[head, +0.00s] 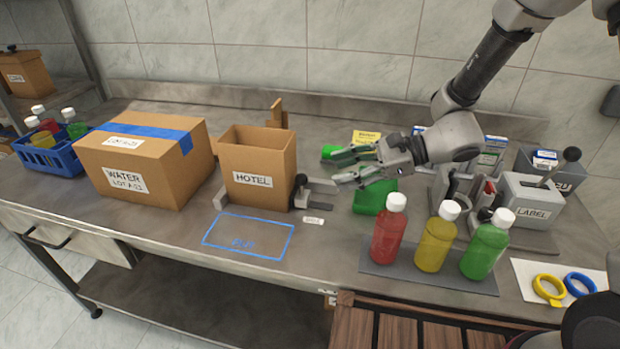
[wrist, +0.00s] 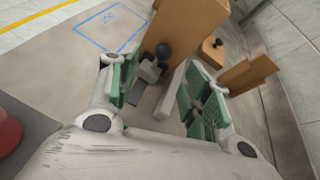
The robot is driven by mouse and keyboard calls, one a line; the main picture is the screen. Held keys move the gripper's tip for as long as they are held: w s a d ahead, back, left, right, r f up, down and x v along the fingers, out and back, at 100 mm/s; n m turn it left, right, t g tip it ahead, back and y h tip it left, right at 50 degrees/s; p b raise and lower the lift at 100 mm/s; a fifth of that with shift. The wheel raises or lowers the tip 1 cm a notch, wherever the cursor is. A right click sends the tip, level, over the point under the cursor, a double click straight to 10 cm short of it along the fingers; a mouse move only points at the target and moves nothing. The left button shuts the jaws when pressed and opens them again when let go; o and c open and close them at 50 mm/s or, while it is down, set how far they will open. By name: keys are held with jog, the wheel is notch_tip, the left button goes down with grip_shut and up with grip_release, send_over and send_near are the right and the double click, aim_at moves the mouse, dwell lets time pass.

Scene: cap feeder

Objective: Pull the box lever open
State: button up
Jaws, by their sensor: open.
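The box lever has a black ball knob (head: 300,180) and stands at the right side of the open cardboard box labelled HOTEL (head: 252,180). In the wrist view the lever's knob (wrist: 163,50) and its grey base show between and beyond my fingers, close to the box wall (wrist: 185,25). My gripper (head: 337,166) is open, with green finger pads, and points left towards the lever from its right. It is apart from the knob. Nothing is between the fingers; the lever's lower part is partly hidden in the head view.
Red (head: 389,228), yellow (head: 437,236) and green (head: 487,244) bottles stand at the front right. A green container (head: 375,197) is just below my gripper. A closed WATER carton (head: 140,165) is left of the box. A blue taped outline (head: 248,237) marks bare bench in front.

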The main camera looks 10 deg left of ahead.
aim_at(301, 188)
jog(key=shift+m, duration=0.3)
jog(key=x, duration=0.9)
jog(key=shift+w, duration=0.3)
